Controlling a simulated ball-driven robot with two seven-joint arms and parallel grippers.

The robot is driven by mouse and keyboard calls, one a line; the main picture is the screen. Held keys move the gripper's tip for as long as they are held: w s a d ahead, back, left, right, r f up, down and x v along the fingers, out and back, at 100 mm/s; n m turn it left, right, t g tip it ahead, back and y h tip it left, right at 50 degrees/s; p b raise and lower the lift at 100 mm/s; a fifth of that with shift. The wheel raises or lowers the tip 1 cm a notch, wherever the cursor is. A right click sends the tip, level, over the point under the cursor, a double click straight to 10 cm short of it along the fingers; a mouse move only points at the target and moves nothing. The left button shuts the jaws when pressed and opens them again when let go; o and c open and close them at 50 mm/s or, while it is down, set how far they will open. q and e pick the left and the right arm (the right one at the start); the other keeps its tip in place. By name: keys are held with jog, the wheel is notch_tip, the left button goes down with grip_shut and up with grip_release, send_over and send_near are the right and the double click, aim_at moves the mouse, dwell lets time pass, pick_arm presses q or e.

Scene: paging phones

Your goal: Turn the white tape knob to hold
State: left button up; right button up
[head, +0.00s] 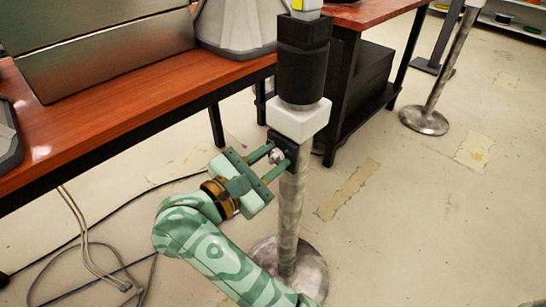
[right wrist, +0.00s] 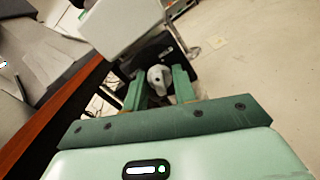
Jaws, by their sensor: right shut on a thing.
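The white tape knob (head: 276,156) is a small pale knob on a dark plate under a white block (head: 298,121) on the metal post. It shows larger in the right wrist view (right wrist: 159,77), with a dark spot on its face. My right gripper (head: 279,155) comes from the lower left, its two green fingers on either side of the knob. The right wrist view also shows these fingers (right wrist: 158,88) around the knob, shut on it. The fingers partly hide its sides, and I cannot read any markings around it. My left gripper is not in view.
The post stands on a round metal base (head: 309,270). A black cylinder (head: 303,70) sits above the white block. A wooden table (head: 130,112) is at left and behind. Cables (head: 82,235) lie on the floor at lower left. The floor at right is mostly clear.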

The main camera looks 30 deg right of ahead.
jog(key=shift+f+m, duration=0.15)
jog(key=shift+m, duration=1.95)
jog(key=o, duration=0.6)
jog(key=shift+a, duration=0.1)
jog(key=shift+o, duration=0.2)
